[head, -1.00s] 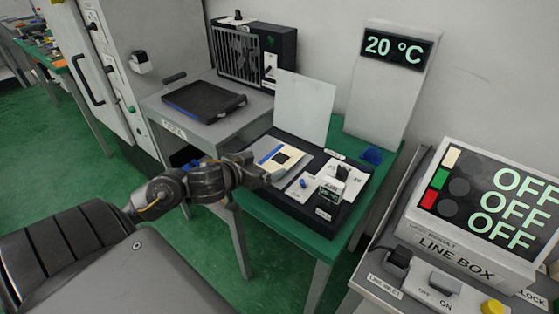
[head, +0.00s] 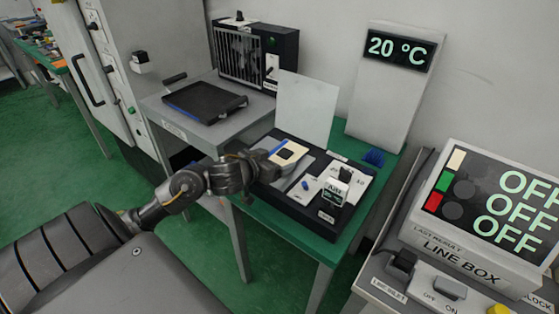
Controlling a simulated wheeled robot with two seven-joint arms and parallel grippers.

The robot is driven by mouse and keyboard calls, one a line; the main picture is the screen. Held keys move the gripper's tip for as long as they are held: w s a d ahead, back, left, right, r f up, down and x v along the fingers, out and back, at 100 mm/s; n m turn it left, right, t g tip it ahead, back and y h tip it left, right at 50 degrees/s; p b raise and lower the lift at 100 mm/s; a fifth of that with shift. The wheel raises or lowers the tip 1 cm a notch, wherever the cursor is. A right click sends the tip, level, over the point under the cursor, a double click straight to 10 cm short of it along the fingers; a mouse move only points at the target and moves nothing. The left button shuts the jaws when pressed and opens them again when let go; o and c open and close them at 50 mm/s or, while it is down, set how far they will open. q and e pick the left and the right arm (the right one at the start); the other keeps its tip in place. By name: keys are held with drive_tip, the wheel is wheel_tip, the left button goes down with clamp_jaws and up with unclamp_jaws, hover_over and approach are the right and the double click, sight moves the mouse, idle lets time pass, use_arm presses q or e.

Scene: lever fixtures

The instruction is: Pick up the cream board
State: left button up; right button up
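The cream board (head: 288,154) has a dark square chip on it and a blue strip along its far left edge. It is over the grey left part of the black fixture (head: 325,215) on the green table. My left gripper (head: 271,163) is at the board's near left edge and appears shut on it. The fingertips are small and partly hidden by the hand. The board looks a little above the grey plate. My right gripper is not in view.
A small white block (head: 334,191) and a blue knob stand on the fixture's right part. A pale upright panel (head: 306,108) rises behind. A black tray (head: 204,101) lies on the grey table at left. The line box (head: 455,250) stands at right.

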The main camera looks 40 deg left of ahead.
use_arm(q)
drive_tip(key=shift+f, duration=0.5)
drive_tip(key=c, duration=0.3)
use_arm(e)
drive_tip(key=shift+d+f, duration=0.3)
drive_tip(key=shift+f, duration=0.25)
use_arm(q)
drive_tip(key=shift+c, duration=0.2)
drive_tip(key=shift+r+p, duration=0.4)
drive_tip(key=shift+r, duration=0.25)
drive_tip(key=r+p, duration=0.2)
drive_tip(key=r, duration=0.1)
drive_tip(key=s+d+r+p, duration=0.1)
drive_tip(key=shift+r, duration=0.25)
drive_tip(key=s+a+r+p, duration=0.2)
drive_tip(key=s+r+p, duration=0.6)
drive_tip(key=s+p, duration=0.3)
drive_tip(key=shift+p+v, duration=0.4)
drive_tip(key=shift+v, duration=0.4)
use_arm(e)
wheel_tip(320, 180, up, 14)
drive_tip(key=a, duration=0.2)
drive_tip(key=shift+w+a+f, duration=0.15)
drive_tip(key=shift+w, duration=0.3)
